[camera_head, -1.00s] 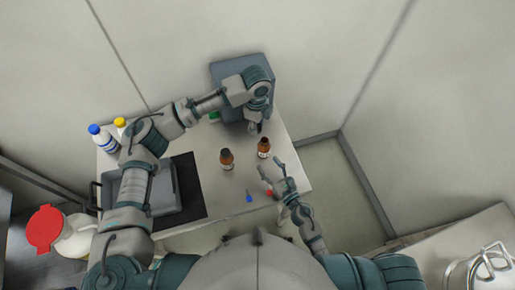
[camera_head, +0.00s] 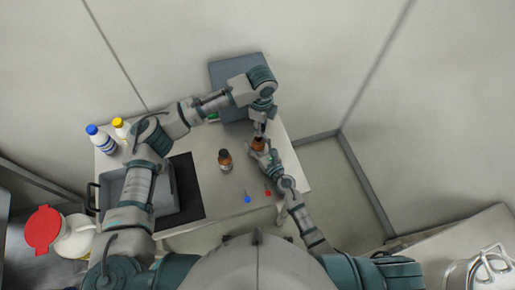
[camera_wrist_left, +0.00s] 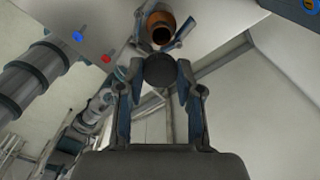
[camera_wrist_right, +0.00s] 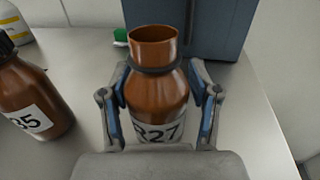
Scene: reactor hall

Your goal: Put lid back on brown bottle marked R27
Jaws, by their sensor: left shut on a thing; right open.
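The open brown bottle marked R27 (camera_wrist_right: 155,95) stands upright on the table, its neck bare, between the fingers of my right gripper (camera_wrist_right: 160,95). Those fingers are open on either side of it. In the head view the bottle (camera_head: 257,145) is partly hidden by both grippers. My left gripper (camera_wrist_left: 160,75) is shut on a round black lid (camera_wrist_left: 160,70). In the left wrist view the bottle's open mouth (camera_wrist_left: 161,36) lies just beyond the lid. In the head view my left gripper (camera_head: 258,128) is close to the bottle's top.
A second brown bottle (camera_head: 225,160) with a black cap, label ending in 35, stands left of R27. A blue-grey box (camera_head: 228,73) is behind. Small blue (camera_head: 248,199) and red (camera_head: 267,193) items lie at the front. A grey tray (camera_head: 172,208) and white bottles (camera_head: 101,139) are left.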

